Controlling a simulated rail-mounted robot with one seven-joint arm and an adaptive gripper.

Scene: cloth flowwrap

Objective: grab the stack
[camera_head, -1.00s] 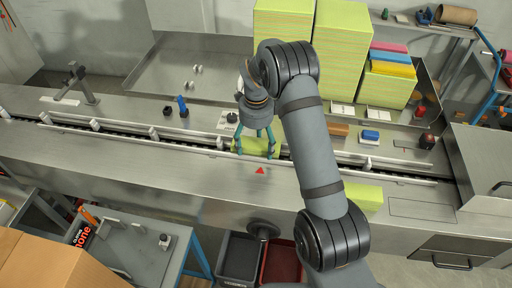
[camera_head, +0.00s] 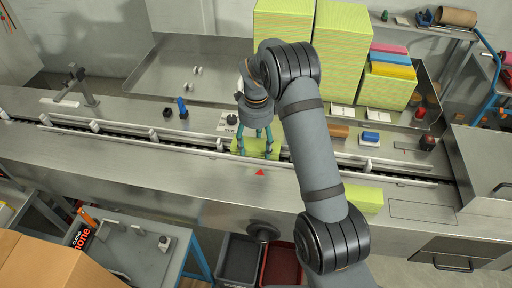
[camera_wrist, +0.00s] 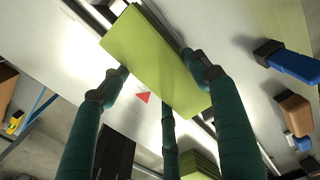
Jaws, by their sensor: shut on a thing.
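A yellow-green cloth stack (camera_head: 248,147) is at the conveyor channel, near the red triangle mark on the front rail. In the wrist view the stack (camera_wrist: 145,55) shows as a flat yellow-green block between teal fingers. My gripper (camera_head: 256,150) points down over it, with its fingers shut on the stack. The gripper (camera_wrist: 157,76) also shows in the wrist view, with fingers on both sides of the block. The stack is at about conveyor level; I cannot tell whether it is clear of the surface. The arm hides part of the area to the right.
Tall yellow-green piles (camera_head: 340,55) stand behind the conveyor. Another yellow-green stack (camera_head: 367,199) is at the front right, partly behind my arm. White guide posts (camera_head: 219,143) line the channel. The left deck is mostly clear.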

